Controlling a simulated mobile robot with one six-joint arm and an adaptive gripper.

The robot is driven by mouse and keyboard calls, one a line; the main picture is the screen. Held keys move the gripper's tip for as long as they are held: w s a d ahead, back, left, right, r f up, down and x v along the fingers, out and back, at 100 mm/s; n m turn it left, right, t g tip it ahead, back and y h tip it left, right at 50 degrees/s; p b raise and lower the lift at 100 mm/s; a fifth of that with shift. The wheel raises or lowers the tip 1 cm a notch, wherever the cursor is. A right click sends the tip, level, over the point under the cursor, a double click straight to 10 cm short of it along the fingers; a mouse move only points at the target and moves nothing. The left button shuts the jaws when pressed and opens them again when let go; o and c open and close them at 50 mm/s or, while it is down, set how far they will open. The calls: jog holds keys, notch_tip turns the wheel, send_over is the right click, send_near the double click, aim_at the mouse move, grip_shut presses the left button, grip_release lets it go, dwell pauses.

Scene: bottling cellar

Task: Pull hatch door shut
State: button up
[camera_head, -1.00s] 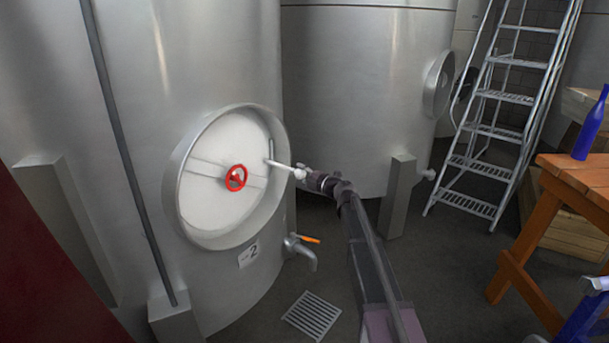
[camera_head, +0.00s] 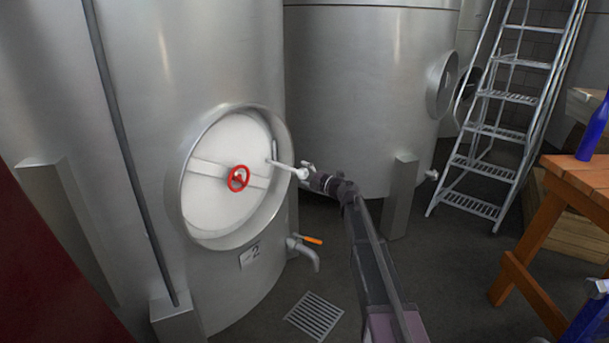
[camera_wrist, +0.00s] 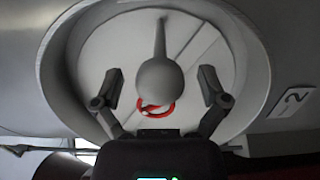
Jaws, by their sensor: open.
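The round white hatch door (camera_head: 215,190) sits within the round steel rim (camera_head: 196,232) on the front of the large tank. A red handwheel (camera_head: 239,178) is at the door's middle. A pale handle rod with a round knob (camera_head: 301,174) sticks out from the door's right side. My gripper (camera_head: 308,170) is at the knob end of the rod. In the wrist view my gripper (camera_wrist: 160,84) is open, its two fingers apart on either side of the grey knob (camera_wrist: 160,76), with gaps showing. The door (camera_wrist: 110,60) and part of the red wheel (camera_wrist: 155,110) show behind the knob.
A tap with an orange lever (camera_head: 305,247) juts out below the hatch, beside a plate marked 2 (camera_head: 250,254). A floor grate (camera_head: 314,315) lies below. A metal ladder (camera_head: 505,130) and a wooden table (camera_head: 575,180) with a blue bottle (camera_head: 595,130) stand at right.

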jog(key=shift+s, duration=0.1)
jog(key=v, duration=1.2)
jog(key=shift+d, duration=0.1)
